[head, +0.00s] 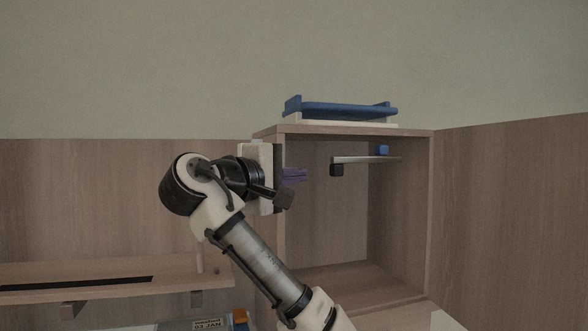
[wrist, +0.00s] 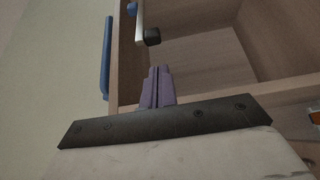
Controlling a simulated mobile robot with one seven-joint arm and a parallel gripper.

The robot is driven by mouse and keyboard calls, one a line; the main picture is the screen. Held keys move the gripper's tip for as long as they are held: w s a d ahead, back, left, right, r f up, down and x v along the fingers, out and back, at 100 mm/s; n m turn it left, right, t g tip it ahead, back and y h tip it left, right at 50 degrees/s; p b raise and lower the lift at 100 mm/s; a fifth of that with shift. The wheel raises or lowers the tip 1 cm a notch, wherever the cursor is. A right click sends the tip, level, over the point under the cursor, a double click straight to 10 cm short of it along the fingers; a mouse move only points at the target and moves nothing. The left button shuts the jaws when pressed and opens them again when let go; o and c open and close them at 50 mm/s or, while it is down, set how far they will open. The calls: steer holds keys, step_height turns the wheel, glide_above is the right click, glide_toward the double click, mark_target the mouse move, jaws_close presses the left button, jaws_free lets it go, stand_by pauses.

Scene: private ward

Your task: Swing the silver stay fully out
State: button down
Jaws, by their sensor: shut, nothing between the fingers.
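The silver stay (head: 365,159) is a thin bar inside the upper part of an open wooden cabinet (head: 432,210). A black knob (head: 337,170) hangs at its left end and a blue block (head: 382,150) sits near its right end. In the wrist view, the stay (wrist: 139,27) shows at the top, with its black knob (wrist: 152,37) just beyond my fingertips. My gripper (head: 306,174) has purple fingers, shut and empty, at the cabinet's left side. They are left of the knob and apart from it. The fingers also show in the wrist view (wrist: 158,72).
A blue tray (head: 340,110) lies on a pale slab on the cabinet top. The cabinet's lower interior is empty. A wooden shelf (head: 210,280) with a dark slot is at the lower left, with a dated label (head: 207,324) below it.

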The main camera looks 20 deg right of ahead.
steer(key=p+x, duration=0.2)
steer(key=x, duration=0.6)
steer(key=shift+s, duration=0.1)
steer(key=shift+t, duration=0.3)
